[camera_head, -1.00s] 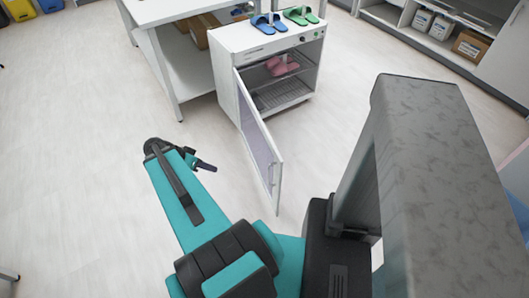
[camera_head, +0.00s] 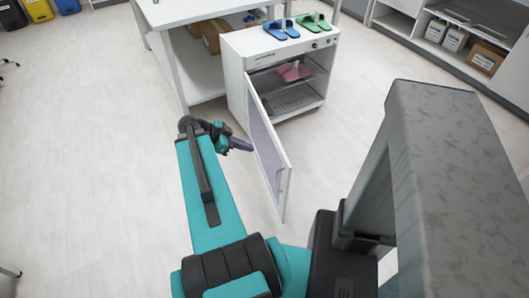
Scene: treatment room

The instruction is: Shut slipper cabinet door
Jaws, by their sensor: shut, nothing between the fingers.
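The slipper cabinet (camera_head: 237,83) is a white box at the upper middle of the head view. Its door (camera_head: 269,150) stands wide open, swung toward me, a white frame around a greyish panel. Inside, pink slippers (camera_head: 293,71) rest on a wire rack. My gripper (camera_head: 246,145) is shut and empty, at the left, outer face of the door. Its tip is at or very near the panel; I cannot tell if it touches.
Blue slippers (camera_head: 281,29) and green slippers (camera_head: 313,22) lie on the cabinet top. A white table (camera_head: 165,14) with boxes below stands left of the cabinet. Shelving (camera_head: 432,56) with boxes is at the upper right. The floor around the door is clear.

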